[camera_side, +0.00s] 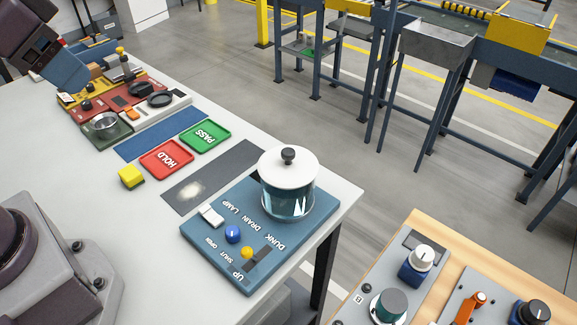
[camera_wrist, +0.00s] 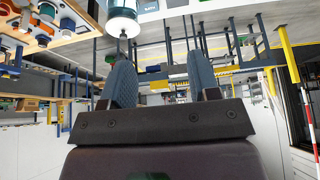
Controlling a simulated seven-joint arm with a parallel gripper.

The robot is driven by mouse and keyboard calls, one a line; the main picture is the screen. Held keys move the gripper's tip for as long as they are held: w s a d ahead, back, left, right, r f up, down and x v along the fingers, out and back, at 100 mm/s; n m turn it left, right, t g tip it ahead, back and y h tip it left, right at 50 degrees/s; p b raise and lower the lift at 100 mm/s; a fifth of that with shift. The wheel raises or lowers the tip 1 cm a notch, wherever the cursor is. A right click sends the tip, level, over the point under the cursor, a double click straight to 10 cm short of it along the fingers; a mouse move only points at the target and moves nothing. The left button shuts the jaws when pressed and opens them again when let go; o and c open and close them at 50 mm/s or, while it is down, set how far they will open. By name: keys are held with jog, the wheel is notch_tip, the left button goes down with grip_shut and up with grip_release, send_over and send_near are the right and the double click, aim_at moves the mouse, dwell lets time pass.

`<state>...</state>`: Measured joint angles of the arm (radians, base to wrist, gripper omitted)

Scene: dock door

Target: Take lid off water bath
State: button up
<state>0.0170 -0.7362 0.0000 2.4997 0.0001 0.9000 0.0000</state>
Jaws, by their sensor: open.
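The water bath is a clear glass vessel (camera_side: 288,203) with bluish water, upright on a blue panel (camera_side: 210,262) near the table's right corner. Its white round lid (camera_side: 275,169) with a dark knob (camera_side: 288,155) sits on top. In the wrist view, the lid (camera_wrist: 122,24) shows upside down at the top edge, beyond the left finger, and most of the vessel is cut off. My gripper (camera_wrist: 160,68) is open, with nothing between its blue fingers. In the side view it is at the upper left, partly cut off, well apart from the bath.
The panel carries a white switch (camera_side: 211,216), a blue knob (camera_side: 232,234) and a yellow-knobbed slider (camera_side: 247,252). A yellow block (camera_side: 131,177), red HOLD tray (camera_side: 167,159) and green PASS tray (camera_side: 205,136) lie left of the bath. A wooden control bench (camera_side: 450,235) stands at lower right.

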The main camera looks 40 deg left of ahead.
jog(key=w+d+f+g, duration=0.3)
jog(key=w+d, duration=0.3)
jog(key=w, duration=0.3)
jog(key=n+g+y, duration=0.2)
jog(key=n, duration=1.1)
send_near(288, 151)
jog(key=shift+n, duration=0.3)
jog(key=f, duration=0.3)
jog(key=a+f, duration=0.1)
jog(key=f, duration=0.6)
jog(key=shift+w+a, duration=0.2)
jog(key=shift+a, duration=0.15)
jog(key=c, duration=1)
